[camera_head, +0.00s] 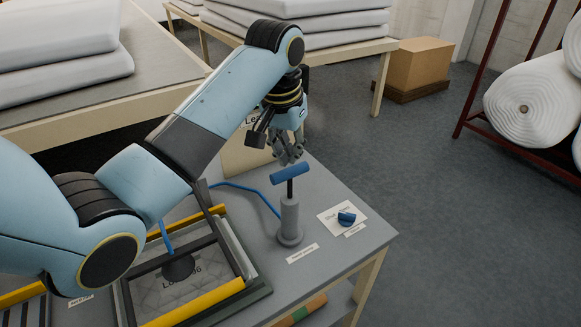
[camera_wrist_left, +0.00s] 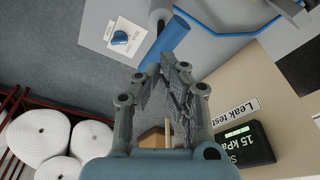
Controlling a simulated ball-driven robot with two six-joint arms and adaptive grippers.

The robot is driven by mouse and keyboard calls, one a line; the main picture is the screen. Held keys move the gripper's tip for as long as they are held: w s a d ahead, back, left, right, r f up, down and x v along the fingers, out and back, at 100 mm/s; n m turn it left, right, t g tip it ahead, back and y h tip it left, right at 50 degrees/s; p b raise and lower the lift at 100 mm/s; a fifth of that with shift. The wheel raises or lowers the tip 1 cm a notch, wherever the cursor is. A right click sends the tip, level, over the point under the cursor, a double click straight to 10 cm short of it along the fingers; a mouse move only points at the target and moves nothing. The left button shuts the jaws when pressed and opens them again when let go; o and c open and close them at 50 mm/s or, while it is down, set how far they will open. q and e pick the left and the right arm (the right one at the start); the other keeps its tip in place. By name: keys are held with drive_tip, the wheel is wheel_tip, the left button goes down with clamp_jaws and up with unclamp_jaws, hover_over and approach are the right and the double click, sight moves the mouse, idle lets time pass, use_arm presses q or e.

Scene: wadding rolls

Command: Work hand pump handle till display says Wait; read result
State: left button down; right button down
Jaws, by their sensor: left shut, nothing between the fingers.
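The hand pump (camera_head: 290,222) stands upright on the grey bench, with a blue T-shaped handle (camera_head: 290,172) on top. The handle also shows in the left wrist view (camera_wrist_left: 168,40). My left gripper (camera_head: 288,155) is shut and empty, just above and behind the handle; I cannot tell whether it touches it. In the left wrist view the dark display (camera_wrist_left: 245,143) glows green, upside down, and reads 15 kPa beside a cut-off word starting with S. It is mounted on a beige panel (camera_wrist_left: 275,90) labelled "Leak test". My right gripper is not in view.
A blue knob (camera_head: 346,218) sits on a white plate right of the pump. A blue hose (camera_head: 245,189) runs left from the pump. A frame with yellow bars (camera_head: 195,303) holds a quilted sample at the left. White rolls (camera_head: 530,100) rest on a red rack at the right.

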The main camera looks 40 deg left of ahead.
sight(290, 169)
use_arm(q)
drive_tip(key=shift+f, duration=0.1)
idle(0.5)
drive_tip(key=shift+f, duration=0.85)
drive_tip(key=shift+f+b, duration=0.75)
drive_tip(key=shift+f, duration=1.55)
drive_tip(key=shift+r, duration=0.2)
wheel_tip(290, 169, up, 2)
drive_tip(key=shift+r+p, duration=0.2)
drive_tip(key=shift+p, duration=0.7)
drive_tip(key=shift+r, duration=1.85)
